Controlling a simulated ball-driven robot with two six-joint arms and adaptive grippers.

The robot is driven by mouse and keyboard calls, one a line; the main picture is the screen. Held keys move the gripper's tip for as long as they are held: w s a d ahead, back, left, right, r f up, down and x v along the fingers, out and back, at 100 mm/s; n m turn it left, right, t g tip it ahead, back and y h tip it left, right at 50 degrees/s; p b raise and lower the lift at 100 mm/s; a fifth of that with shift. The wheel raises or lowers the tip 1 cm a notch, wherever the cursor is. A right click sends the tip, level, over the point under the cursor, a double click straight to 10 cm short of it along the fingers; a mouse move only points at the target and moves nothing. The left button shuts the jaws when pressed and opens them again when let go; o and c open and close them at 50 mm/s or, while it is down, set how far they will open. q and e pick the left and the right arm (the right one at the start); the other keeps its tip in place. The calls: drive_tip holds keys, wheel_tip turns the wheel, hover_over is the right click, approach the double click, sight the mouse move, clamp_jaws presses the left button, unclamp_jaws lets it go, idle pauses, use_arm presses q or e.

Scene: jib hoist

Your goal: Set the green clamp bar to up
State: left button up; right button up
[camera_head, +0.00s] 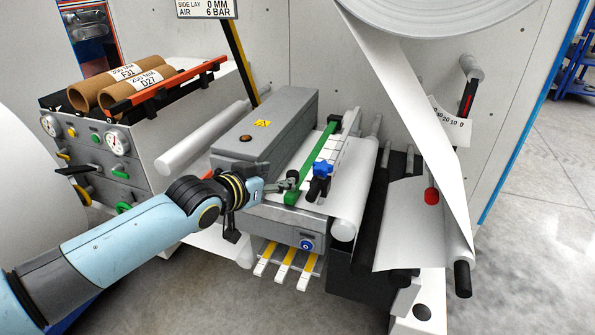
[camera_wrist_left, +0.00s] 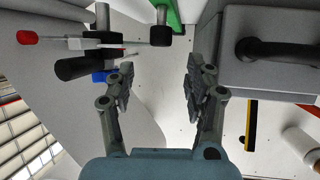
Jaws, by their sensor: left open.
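The green clamp bar (camera_head: 317,152) runs slantwise across the white web on the grey splicing unit in the head view. A black block sits at its far end, and a green block shows at its near end. Whether the bar is raised or flat is hard to tell. My left gripper (camera_head: 288,184) is at the near end of the bar and hides part of it. In the left wrist view the gripper (camera_wrist_left: 158,73) is open with nothing between its fingers. A short part of the green bar (camera_wrist_left: 168,13) shows beyond the fingertips there, at the top edge.
A blue star knob (camera_head: 321,168) stands just right of the bar. A grey housing (camera_head: 262,130) lies to its left, and a white roller (camera_head: 354,190) to its right. Cardboard cores (camera_head: 122,82) rest on the back-left cabinet. White web hangs at right.

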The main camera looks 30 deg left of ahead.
sight(292, 173)
use_arm(q)
drive_tip(key=b+x, duration=0.1)
drive_tip(key=x, duration=0.3)
drive_tip(key=b+x, duration=0.1)
drive_tip(key=x, duration=0.3)
drive_tip(key=shift+s+f, duration=0.15)
drive_tip(key=shift+f, duration=0.05)
drive_tip(key=shift+w+a, duration=0.1)
drive_tip(key=shift+w, duration=0.2)
drive_tip(key=shift+w+f, duration=0.1)
drive_tip(key=shift+w, duration=0.1)
clamp_jaws()
use_arm(e)
drive_tip(key=f, duration=0.2)
drive_tip(key=shift+s+a+f, duration=0.1)
drive_tip(key=shift+s+f, duration=0.1)
drive_tip(key=shift+f, duration=0.2)
